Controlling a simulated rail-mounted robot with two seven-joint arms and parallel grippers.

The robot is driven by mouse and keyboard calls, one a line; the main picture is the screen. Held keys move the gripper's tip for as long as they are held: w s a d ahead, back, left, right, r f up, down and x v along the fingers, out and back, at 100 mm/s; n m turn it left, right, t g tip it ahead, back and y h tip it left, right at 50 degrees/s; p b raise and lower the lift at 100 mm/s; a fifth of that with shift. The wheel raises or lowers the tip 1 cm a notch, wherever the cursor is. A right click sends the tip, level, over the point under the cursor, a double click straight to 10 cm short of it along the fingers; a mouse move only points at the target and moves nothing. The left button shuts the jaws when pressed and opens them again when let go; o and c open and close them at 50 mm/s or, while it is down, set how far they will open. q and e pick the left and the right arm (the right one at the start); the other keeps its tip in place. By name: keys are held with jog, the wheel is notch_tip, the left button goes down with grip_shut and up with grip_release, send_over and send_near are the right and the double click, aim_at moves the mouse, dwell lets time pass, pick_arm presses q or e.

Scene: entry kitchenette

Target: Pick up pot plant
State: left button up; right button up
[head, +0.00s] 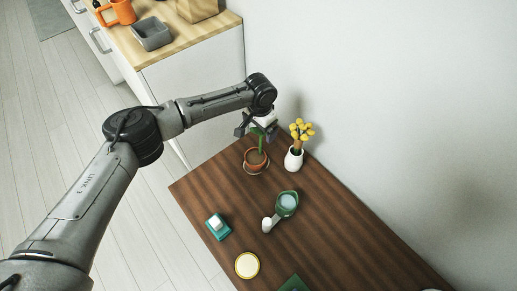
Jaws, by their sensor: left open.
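The pot plant is a terracotta-coloured pot (256,161) with a green upright plant (261,143). It stands near the far end of the dark wooden table (215,185). My left gripper (258,130) is open, right at the top of the plant and above the pot. The gripper covers part of the plant's top, and I cannot tell whether the fingers touch it. My right gripper is not in view.
A white vase (293,159) with yellow flowers (301,130) stands close to the right of the pot. Nearer are a green item (287,202), a teal item (218,226) and a round yellow-rimmed item (247,265). A wall runs along the right.

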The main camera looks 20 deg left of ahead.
pick_arm(q)
jog(key=c, duration=1.5)
jog(key=shift+r, duration=0.1)
jog(key=shift+c, duration=0.2)
